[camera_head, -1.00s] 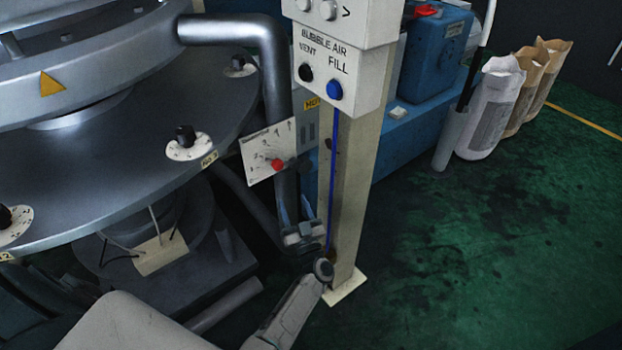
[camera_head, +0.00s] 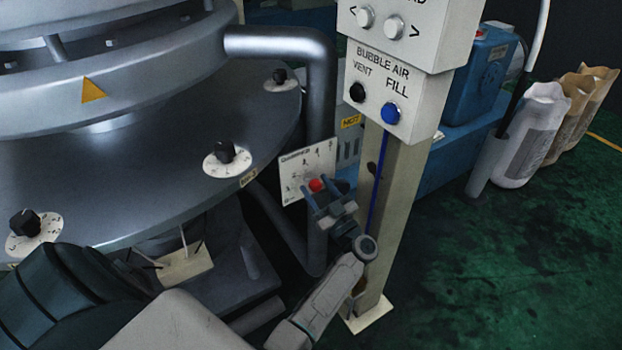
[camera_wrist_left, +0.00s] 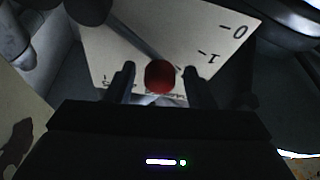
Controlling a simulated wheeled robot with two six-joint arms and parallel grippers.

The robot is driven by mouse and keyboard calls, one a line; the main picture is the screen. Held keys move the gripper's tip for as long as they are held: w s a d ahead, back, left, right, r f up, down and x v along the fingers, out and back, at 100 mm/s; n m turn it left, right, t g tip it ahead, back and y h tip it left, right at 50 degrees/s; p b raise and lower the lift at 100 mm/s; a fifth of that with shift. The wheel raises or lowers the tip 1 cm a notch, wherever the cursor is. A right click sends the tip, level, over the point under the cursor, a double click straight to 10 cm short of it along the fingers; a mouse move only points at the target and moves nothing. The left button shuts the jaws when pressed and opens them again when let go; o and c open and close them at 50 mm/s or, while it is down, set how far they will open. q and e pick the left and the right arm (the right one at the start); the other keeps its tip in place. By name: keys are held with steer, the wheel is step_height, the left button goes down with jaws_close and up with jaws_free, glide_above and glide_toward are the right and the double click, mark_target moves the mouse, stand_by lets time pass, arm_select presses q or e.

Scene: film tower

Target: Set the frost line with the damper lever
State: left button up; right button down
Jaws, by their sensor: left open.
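The damper lever ends in a red knob (camera_head: 317,185) in front of a white scale plate (camera_head: 295,180) on the duct. My left gripper (camera_head: 320,194) is at the knob, its fingers open. In the left wrist view the red knob (camera_wrist_left: 160,76) shows between the two fingertips (camera_wrist_left: 160,82), with a visible gap on each side. The lever's rod (camera_wrist_left: 135,38) runs from it to the upper left across the scale plate (camera_wrist_left: 190,35), where marks 0 and 1 can be read. My right gripper is not in view.
A cream post (camera_head: 392,215) with a control box (camera_head: 385,105) stands just right of my left gripper. A large round metal platform (camera_head: 140,190) with black dials is at left. The bent metal pipe (camera_head: 320,75) is behind the plate. Green floor (camera_head: 500,260) is open at right.

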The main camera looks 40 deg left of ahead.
arm_select(q)
steer(key=shift+w+a+r, duration=0.15)
steer(key=shift+a+r, duration=0.05)
steer(key=shift+a, duration=0.25)
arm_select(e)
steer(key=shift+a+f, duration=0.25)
arm_select(q)
steer(key=shift+d, duration=0.1)
jaws_close()
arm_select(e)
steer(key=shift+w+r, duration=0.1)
